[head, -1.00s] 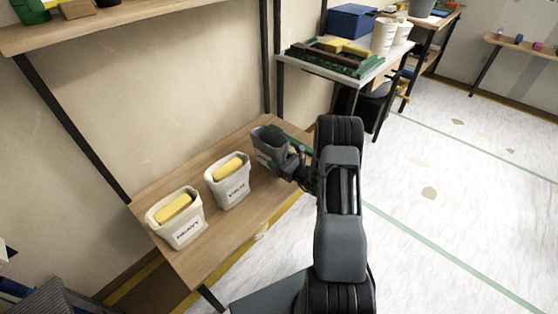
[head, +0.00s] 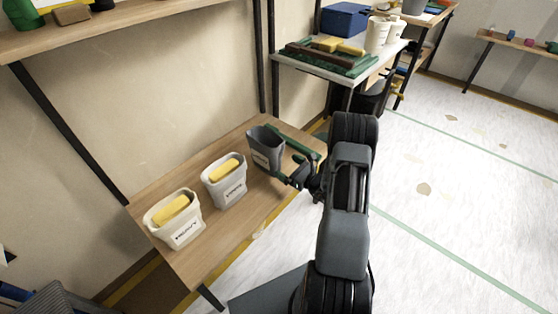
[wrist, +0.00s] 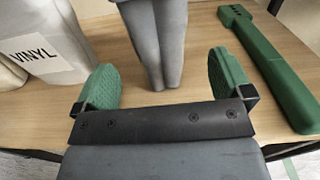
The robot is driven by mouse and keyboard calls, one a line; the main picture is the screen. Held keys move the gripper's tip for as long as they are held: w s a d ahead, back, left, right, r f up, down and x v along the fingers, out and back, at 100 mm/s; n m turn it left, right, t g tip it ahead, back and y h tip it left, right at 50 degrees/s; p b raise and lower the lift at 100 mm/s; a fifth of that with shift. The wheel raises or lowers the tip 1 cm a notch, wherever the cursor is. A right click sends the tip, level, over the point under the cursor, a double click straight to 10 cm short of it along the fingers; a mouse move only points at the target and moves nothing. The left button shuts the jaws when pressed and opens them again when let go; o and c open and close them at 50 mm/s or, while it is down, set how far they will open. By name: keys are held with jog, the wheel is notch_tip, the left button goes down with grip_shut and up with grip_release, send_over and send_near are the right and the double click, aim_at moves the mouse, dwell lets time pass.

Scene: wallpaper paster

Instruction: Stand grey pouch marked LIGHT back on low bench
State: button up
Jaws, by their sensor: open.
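The grey pouch (head: 266,147) stands upright on the low bench (head: 210,259), at the far end of a row of pouches. In the wrist view the pouch (wrist: 157,45) stands just beyond my fingertips, apart from them, its upper part out of frame. No marking on it can be read now. My gripper (wrist: 165,88) has green pads set wide apart with nothing between them. In the head view my gripper (head: 284,178) is at the right of the pouch, by the bench's front edge.
A pale pouch marked HEAVY (head: 185,237) and one marked VINYL (head: 233,193) stand on the bench, each with a yellow thing inside. A green tool (wrist: 268,68) lies right of the grey pouch. A cluttered table (head: 391,58) stands behind.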

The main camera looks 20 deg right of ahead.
jog(key=v, duration=0.5)
jog(key=s+a+r+n+g+y, duration=0.2)
jog(key=s+a+r+n+g, duration=0.1)
jog(key=a+r+n+g, duration=0.45)
jog(key=s+a+r+n+g+y, duration=0.2)
jog(key=s+a+r+n+g, duration=0.25)
jog(key=a+n+g, duration=0.4)
jog(key=s+r+n+t+h, duration=0.2)
jog(key=s+r+n+h, duration=0.6)
jog(key=n+h, duration=0.3)
jog(key=s+n, duration=0.1)
jog(key=n, duration=0.2)
jog(key=shift+a+h+p, duration=0.3)
jog(key=shift+r, duration=0.1)
